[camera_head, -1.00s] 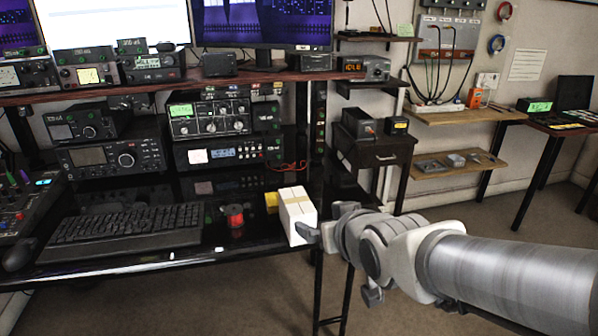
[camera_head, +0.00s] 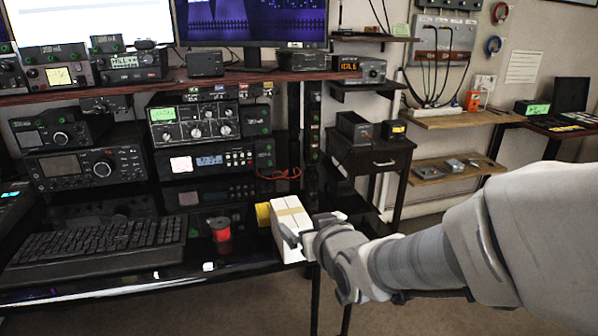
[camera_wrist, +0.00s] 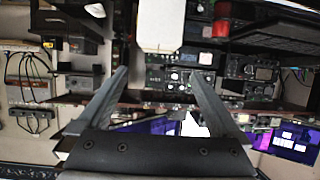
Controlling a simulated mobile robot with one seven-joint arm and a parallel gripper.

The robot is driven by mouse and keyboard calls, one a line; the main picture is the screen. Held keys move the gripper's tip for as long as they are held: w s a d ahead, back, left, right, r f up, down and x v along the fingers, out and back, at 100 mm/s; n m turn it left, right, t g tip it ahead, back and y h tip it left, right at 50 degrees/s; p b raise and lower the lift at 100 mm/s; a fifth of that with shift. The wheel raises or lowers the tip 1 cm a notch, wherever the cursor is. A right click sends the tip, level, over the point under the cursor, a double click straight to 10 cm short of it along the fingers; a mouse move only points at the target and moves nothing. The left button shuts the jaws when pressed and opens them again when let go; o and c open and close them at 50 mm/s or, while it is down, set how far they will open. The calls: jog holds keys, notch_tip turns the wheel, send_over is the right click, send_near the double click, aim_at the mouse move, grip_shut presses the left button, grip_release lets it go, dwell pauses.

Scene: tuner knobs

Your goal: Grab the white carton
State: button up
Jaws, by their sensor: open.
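The white carton (camera_head: 286,214) stands upright at the right front end of the black desk, with a tan band across its top. My gripper (camera_head: 308,228) is at its right side, with one finger overlapping the carton's near face in the head view. In the wrist view the carton (camera_wrist: 161,25) shows at the top centre, roughly in line with the gap of my gripper (camera_wrist: 157,76). The two fingers are spread wide with nothing between them. Whether a finger touches the carton I cannot tell.
A yellow object (camera_head: 263,214) stands right beside the carton. A red spool (camera_head: 220,232) and a black keyboard (camera_head: 95,250) lie to its left. Radio units (camera_head: 205,160) stand behind. Open floor lies to the right of the desk (camera_head: 130,290).

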aim_at(291, 213)
jog(key=p, duration=0.2)
jog(key=shift+w+a+p, duration=0.1)
jog(key=shift+w+p, duration=0.3)
jog(key=shift+p, duration=0.4)
jog(key=p, duration=0.2)
jog(key=shift+w+f+p, duration=0.15)
jog(key=shift+w+p, duration=0.05)
jog(key=shift+p, duration=0.2)
jog(key=x, duration=0.2)
jog(key=b+x, duration=0.1)
jog(key=x, duration=0.3)
jog(key=shift+w+a+f, duration=0.1)
jog(key=shift+w+f, duration=0.15)
jog(key=shift+f, duration=0.15)
jog(key=shift+b+x, duration=0.85)
jog(key=shift+x, duration=2.15)
jog(key=c, duration=1.1)
